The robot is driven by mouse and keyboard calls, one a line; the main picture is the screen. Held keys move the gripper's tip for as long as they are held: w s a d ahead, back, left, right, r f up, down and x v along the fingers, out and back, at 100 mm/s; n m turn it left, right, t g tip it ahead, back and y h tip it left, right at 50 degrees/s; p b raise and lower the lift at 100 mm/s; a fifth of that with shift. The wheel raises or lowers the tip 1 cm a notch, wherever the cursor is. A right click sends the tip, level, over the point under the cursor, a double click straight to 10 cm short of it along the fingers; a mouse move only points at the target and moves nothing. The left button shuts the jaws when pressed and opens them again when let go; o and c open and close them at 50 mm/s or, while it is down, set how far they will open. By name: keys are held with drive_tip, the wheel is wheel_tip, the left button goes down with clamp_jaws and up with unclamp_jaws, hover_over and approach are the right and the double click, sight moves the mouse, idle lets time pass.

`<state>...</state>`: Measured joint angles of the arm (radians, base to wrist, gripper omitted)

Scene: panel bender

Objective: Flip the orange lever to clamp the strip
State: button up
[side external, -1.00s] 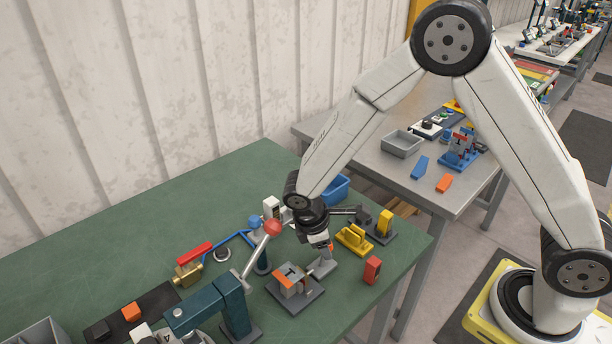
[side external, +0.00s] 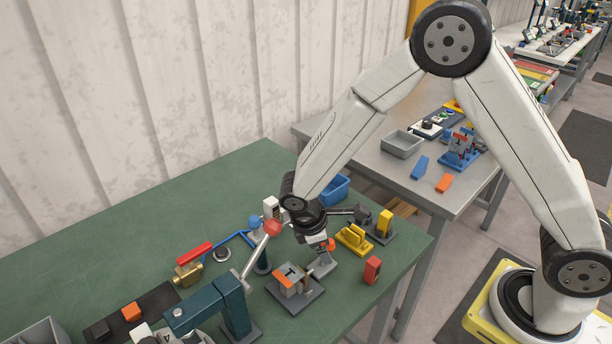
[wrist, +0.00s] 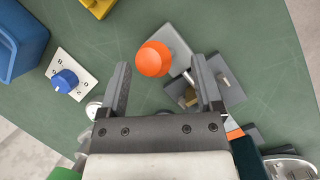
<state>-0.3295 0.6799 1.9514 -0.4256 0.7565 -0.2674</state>
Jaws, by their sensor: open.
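The orange lever's round knob (wrist: 153,58) shows just beyond and between my fingertips in the wrist view, nearer the left finger. In the side view the orange knob (side external: 330,244) shows beside my gripper. My gripper (wrist: 163,70) is open, with nothing between its fingers that I can see it touching. In the side view my gripper (side external: 318,238) hangs above the bender, its fingers hard to make out. The bender (side external: 295,284) is a grey block with an orange top part on a dark base plate. I cannot clearly make out the strip.
A yellow fixture (side external: 353,238) and a red block (side external: 372,269) stand right of the bender. A red-knobbed press handle (side external: 260,250) rises close on the left. A blue bin (side external: 333,189) lies behind my gripper. Bare green tabletop is at the far left.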

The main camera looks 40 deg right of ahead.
drive_tip(key=v, duration=0.7)
drive_tip(key=shift+r, duration=0.2)
drive_tip(key=s+d+r+m+t+y, duration=0.2)
drive_tip(key=s+d+m+t+y, duration=0.1)
drive_tip(key=s+d+m, duration=0.7)
drive_tip(key=shift+r+m+t+y, duration=0.3)
drive_tip(key=shift+r+m+y, duration=0.05)
drive_tip(key=shift+m+y, duration=0.05)
drive_tip(key=c, duration=0.7)
drive_tip(key=shift+w, duration=0.3)
drive_tip(key=c, duration=0.3)
drive_tip(key=shift+w+m, duration=0.3)
drive_tip(key=shift+w, duration=0.05)
clamp_jaws()
drive_tip(key=w+d+m+g+y, duration=0.1)
drive_tip(key=w+m+g+y, duration=0.1)
drive_tip(key=w, duration=0.6)
drive_tip(key=w+d+f+m+g+y, duration=0.1)
drive_tip(key=w+d+m+g, duration=0.1)
drive_tip(key=w, duration=0.6)
drive_tip(key=shift+f+m+g+y, duration=0.25)
drive_tip(key=shift+m+g+y, duration=0.2)
drive_tip(key=shift+m, duration=0.65)
